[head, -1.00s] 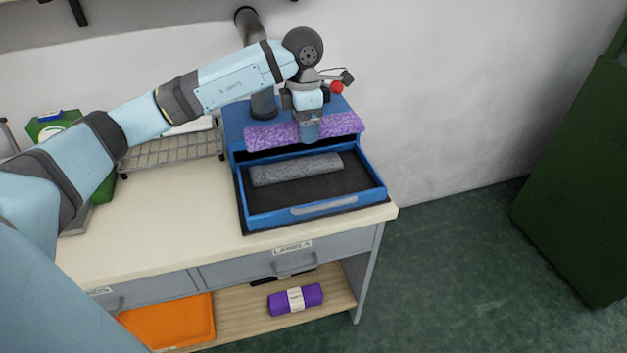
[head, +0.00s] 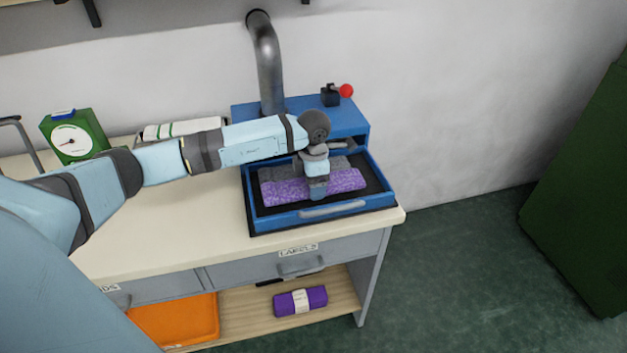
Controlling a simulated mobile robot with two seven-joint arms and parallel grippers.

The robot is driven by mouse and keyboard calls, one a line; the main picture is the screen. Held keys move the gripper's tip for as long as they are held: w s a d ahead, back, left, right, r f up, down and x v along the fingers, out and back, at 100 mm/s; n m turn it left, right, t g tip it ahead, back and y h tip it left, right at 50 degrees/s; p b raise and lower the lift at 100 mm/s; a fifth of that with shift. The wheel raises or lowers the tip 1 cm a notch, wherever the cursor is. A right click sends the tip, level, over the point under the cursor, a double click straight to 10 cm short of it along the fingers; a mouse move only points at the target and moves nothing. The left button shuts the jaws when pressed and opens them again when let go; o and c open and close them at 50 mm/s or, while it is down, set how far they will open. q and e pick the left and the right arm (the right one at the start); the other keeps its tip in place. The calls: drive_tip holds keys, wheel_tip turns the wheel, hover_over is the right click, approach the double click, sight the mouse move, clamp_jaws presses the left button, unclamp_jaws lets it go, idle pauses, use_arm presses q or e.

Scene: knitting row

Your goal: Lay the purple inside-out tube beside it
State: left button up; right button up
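The purple mottled tube (head: 283,192) lies across the blue drawer tray (head: 262,222), low inside it and in front of the grey tube (head: 271,174). The two tubes run roughly parallel and look very close; I cannot tell whether they touch. My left gripper (head: 318,190) points down at the middle of the purple tube, and its fingertips are at the tube. It seems closed on the tube, with the far finger hidden. My arm and wrist cover part of the grey tube. My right gripper is not in view.
The tray extends from a blue machine (head: 348,125) with a red knob (head: 346,91) and a metal pipe (head: 268,60) behind it. A green dial scale (head: 75,136) stands at left. A purple wrapped bundle (head: 285,304) and an orange bin (head: 185,320) lie on the lower shelf.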

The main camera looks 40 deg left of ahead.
use_arm(q)
drive_tip(key=shift+r, duration=0.1)
drive_tip(key=shift+f, duration=0.3)
drive_tip(key=shift+f+b, duration=0.35)
drive_tip(key=shift+b, duration=0.15)
drive_tip(key=o, duration=0.9)
drive_tip(key=shift+r, duration=0.15)
